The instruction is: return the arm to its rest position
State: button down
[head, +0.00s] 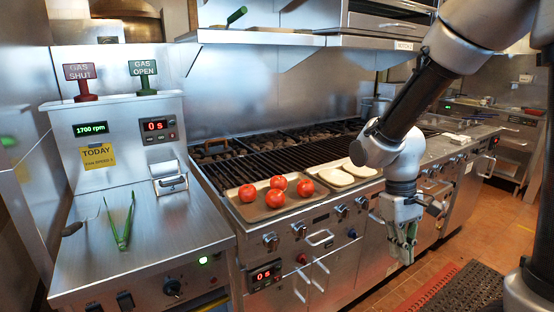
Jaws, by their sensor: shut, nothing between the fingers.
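My gripper (403,250) hangs at the right of the head view, pointing down in front of the grill's control panel. Its fingers are shut with nothing visible between them. My arm comes down to it from the upper right. The arm covers part of the grill front and the counter behind it.
The char grill (300,158) has several tomatoes (277,183) on a front tray and pale flat rounds (336,177) beside them. Green tongs (123,222) lie on the steel counter (160,255) at left. A shelf (270,37) overhangs the grill. A dark mat (475,290) lies on the floor.

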jog(key=s+d+r+m+t, duration=0.2)
jog(key=s+d+r+t, duration=0.1)
jog(key=r, duration=0.5)
jog(key=s+d+r+m+t+y, duration=0.1)
jog(key=s+d+r+m+t, duration=0.1)
jog(key=s+d+r, duration=0.3)
notch_tip(320, 180, up, 4)
jog(key=shift+s+d+f+t, duration=0.2)
jog(key=shift+s+t, duration=0.15)
jog(key=shift+t, duration=0.55)
